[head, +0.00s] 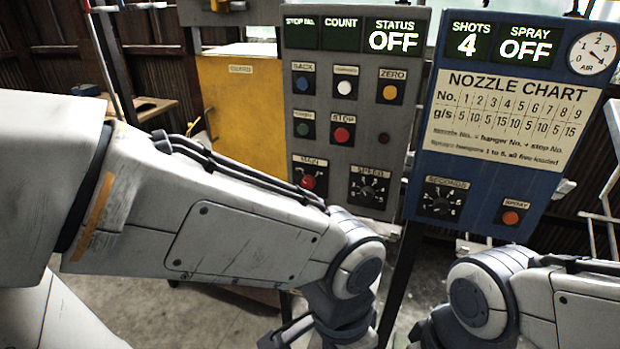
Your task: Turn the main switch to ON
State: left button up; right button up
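The main switch (308,181) is a red knob on a dark plate labelled MAIN, at the lower left of the grey control panel (365,65). The status display (393,37) on this panel reads OFF. My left arm crosses in front from the left, and its upper edge passes close below the switch in the picture. The arm bends down at the lower middle, and its gripper is outside the frame. My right arm is at the lower right, and its gripper is also outside the frame.
The grey panel also has a red stop button (342,135), other coloured buttons and a speed dial (369,188). A blue panel (485,100) with a nozzle chart stands to its right. A yellow guard (240,100) stands behind, to the left.

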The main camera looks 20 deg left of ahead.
aim_at(308, 182)
jog(key=z, duration=1.85)
jog(key=k, duration=1)
jog(key=u, duration=1.9)
jog(key=i, duration=0.5)
jog(key=z, duration=0.05)
